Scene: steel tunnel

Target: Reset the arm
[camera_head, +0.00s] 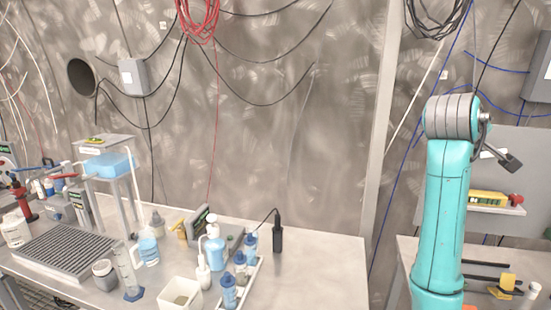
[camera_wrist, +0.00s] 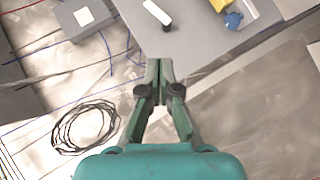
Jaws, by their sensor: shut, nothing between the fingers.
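My gripper (camera_wrist: 158,82) shows in the wrist view with its two fingers together and nothing between them. It points at the wall and a grey panel (camera_wrist: 190,40). In the head view my teal arm stands upright at the right. My gripper itself cannot be clearly made out there.
A bench (camera_head: 330,255) at the left and centre carries bottles, a grey rack (camera_head: 70,250) and a white bin (camera_head: 180,293). A second bench (camera_head: 405,245) stands behind my arm. Cables (camera_head: 200,20) hang on the wall, and a grey post (camera_head: 383,130) rises between the benches.

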